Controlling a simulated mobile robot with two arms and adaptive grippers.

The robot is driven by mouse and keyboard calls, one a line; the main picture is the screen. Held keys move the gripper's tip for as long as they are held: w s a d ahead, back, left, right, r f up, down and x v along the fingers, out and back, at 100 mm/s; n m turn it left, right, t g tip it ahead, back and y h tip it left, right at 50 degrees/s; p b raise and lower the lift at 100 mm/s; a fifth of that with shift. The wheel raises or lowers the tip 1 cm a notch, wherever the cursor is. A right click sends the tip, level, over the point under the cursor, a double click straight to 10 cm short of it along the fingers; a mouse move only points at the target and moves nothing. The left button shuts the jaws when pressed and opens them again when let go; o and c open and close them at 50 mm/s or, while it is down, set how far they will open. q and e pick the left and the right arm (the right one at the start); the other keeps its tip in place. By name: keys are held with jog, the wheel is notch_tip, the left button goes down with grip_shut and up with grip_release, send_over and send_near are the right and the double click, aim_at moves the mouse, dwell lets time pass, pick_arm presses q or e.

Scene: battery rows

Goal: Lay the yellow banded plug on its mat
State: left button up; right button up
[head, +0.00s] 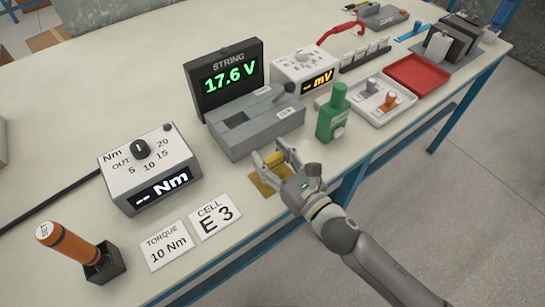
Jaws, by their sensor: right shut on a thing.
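The yellow banded plug (273,159) is between the fingers of my right gripper (276,162), which is shut on it. The fingers and gripper body hide part of the plug. A tan-yellow mat (262,187) lies on the table at the front edge, partly under the gripper. The plug is over or at the far part of this mat; I cannot tell whether it touches it. My left gripper is not in view.
A green device (331,118) stands close to the right of my gripper, and a grey tester (255,128) with a 17.6 V display (227,80) is behind. The CELL E 3 card (214,217) lies to the left. A torque meter (150,170) and orange-handled driver (68,243) stand further left.

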jog(key=shift+f, duration=0.15)
jog(key=o, duration=1.1)
jog(key=shift+c, duration=0.2)
jog(key=shift+r, duration=0.3)
jog(key=b+v, duration=0.2)
jog(key=v, duration=1)
jog(key=shift+b, duration=0.4)
